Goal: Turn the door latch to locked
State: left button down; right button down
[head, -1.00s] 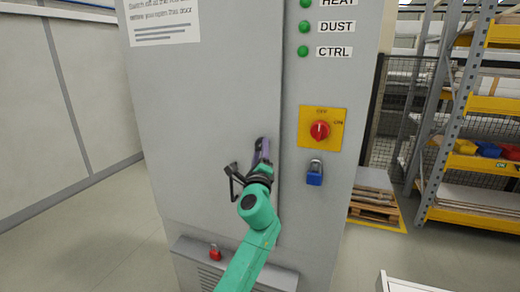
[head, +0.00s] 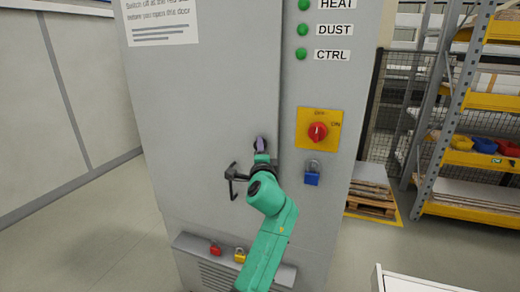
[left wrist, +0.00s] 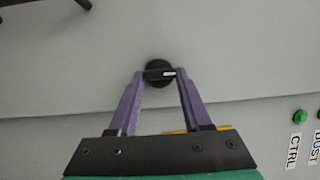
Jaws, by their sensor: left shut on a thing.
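The door latch (left wrist: 158,64) is a round black knob with a crossbar and a small white mark, on the grey cabinet door (head: 215,110). In the left wrist view the bar lies across the picture, between the fingertips. My left gripper (left wrist: 160,76) has its two purple fingers on either side of the bar, shut on it. In the head view my left gripper (head: 260,145) is at the door near its right edge and hides most of the latch. My right gripper is not in view.
A black door handle (head: 231,181) sticks out just left of my wrist. Right of the door are a red rotary switch (head: 317,132) on a yellow plate and a blue padlock (head: 312,178). Red (head: 215,249) and yellow (head: 240,255) padlocks are on the ledge below.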

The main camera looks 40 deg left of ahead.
pick_arm(q)
jog(key=shift+f, duration=0.1)
jog(key=shift+c, duration=1.8)
grip_release()
jog(key=b+v, duration=0.4)
jog(key=v, duration=1)
jog(key=shift+b, duration=0.3)
jog(key=shift+s+d, duration=0.1)
jog(key=shift+s, duration=0.05)
jog(key=shift+f, duration=0.1)
